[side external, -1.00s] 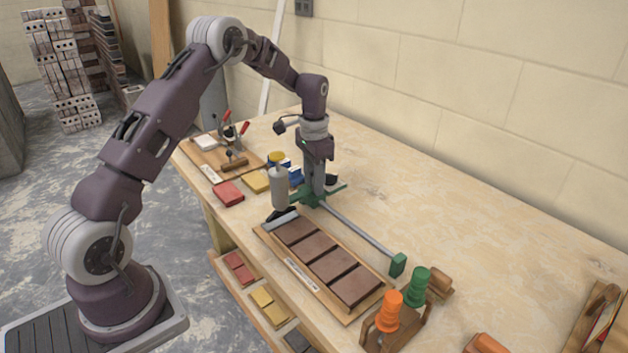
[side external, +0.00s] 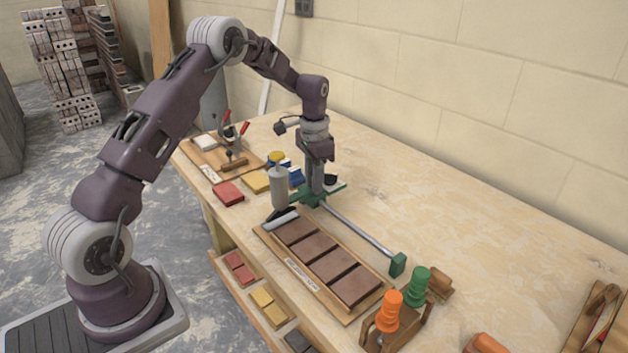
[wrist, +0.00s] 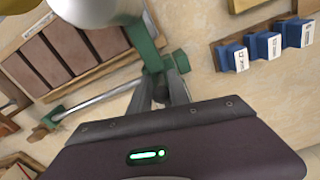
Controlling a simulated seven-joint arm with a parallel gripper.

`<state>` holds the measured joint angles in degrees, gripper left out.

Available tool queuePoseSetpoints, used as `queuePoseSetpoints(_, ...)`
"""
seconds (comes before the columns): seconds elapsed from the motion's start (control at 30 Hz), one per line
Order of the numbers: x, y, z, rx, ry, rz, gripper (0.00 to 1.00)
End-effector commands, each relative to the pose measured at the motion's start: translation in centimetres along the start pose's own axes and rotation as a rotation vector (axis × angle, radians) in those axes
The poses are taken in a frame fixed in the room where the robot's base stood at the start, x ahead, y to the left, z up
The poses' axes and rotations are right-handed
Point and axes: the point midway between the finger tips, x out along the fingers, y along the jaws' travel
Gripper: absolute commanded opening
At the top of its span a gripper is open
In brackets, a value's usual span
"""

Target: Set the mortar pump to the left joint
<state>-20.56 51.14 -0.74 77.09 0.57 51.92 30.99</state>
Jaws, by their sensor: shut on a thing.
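The mortar pump (side external: 279,188) is a grey upright cylinder with a dark nozzle. It is on a green carriage (side external: 312,198) at the far end of a metal rail. Its pale body also shows at the top of the wrist view (wrist: 95,8). Its nozzle is by the far end of a wooden board (side external: 340,318) with several brown bricks (side external: 328,262) in a row, dark joints between them. My gripper (side external: 316,192) points down behind the pump and is shut on the green carriage; its fingers show in the wrist view (wrist: 160,92). The exact contact is partly hidden.
The rail (side external: 355,232) runs beside the board to a green end block (side external: 398,264). Orange (side external: 389,310) and green (side external: 416,284) ribbed handles stand near the board's near end. Blue blocks (wrist: 264,46) lie beyond the carriage.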

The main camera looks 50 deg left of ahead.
Motion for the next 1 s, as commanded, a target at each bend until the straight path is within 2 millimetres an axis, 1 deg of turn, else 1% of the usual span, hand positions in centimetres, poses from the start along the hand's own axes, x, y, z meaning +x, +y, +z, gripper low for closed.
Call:
queuePoseSetpoints(0.03,-0.1,-0.5,0.0,0.000,0.003,-0.011,0.00)
queuePoseSetpoints(0.87,-0.2,-0.7,0.0,-0.001,0.006,-0.016,0.00)
queuePoseSetpoints(0.93,-0.2,-0.2,-0.1,0.001,0.006,-0.016,0.00)
queuePoseSetpoints(1.0,-0.2,1.0,-0.4,0.003,0.005,-0.014,0.00)
